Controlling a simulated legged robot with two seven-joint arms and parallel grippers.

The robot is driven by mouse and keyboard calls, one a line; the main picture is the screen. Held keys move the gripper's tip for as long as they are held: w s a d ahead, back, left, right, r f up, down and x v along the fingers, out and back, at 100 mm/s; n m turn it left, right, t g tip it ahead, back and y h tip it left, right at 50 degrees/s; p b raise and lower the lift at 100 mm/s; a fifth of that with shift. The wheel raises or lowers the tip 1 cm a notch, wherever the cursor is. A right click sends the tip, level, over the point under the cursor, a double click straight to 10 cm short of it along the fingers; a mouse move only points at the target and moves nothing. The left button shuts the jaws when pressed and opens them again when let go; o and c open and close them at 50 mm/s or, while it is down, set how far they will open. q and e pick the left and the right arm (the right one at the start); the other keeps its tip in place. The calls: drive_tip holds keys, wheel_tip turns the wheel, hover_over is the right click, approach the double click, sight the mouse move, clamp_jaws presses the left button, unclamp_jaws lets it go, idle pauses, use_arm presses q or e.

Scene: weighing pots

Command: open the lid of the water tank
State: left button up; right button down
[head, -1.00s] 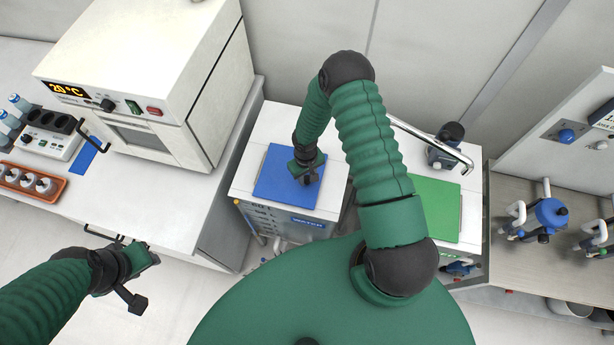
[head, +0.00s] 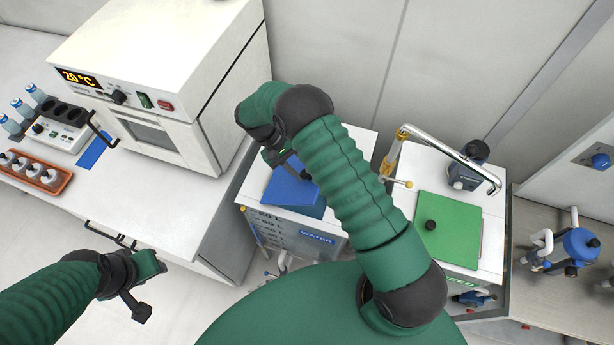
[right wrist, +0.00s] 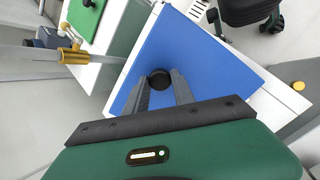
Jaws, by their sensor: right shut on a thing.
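The water tank (head: 290,233) is a white cabinet with a blue WATER label, standing in the middle of the head view. Its blue lid (head: 291,192) is partly hidden behind my right arm and looks tilted up from the tank top; I cannot tell how far. My right gripper (head: 290,162) is at the lid, its fingertips mostly hidden in the head view. In the right wrist view its fingers are shut on the black knob (right wrist: 160,79) of the blue lid (right wrist: 200,65). My left gripper (head: 148,285) hangs at lower left, away from the tank; its jaw opening is unclear.
A green-lidded tank (head: 448,232) with a metal tap pipe (head: 450,153) stands to the right. A white oven (head: 165,85) stands on the counter at left, beside a rack of bottles (head: 35,172). A blue valve (head: 578,245) is at far right.

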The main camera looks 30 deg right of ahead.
drive_tip(key=shift+w+a+r, duration=0.15)
drive_tip(key=shift+w+a, duration=0.05)
idle(0.3)
drive_tip(key=c, duration=1.4)
unclamp_jaws()
drive_tip(key=o, duration=0.3)
drive_tip(key=shift+o, duration=0.2)
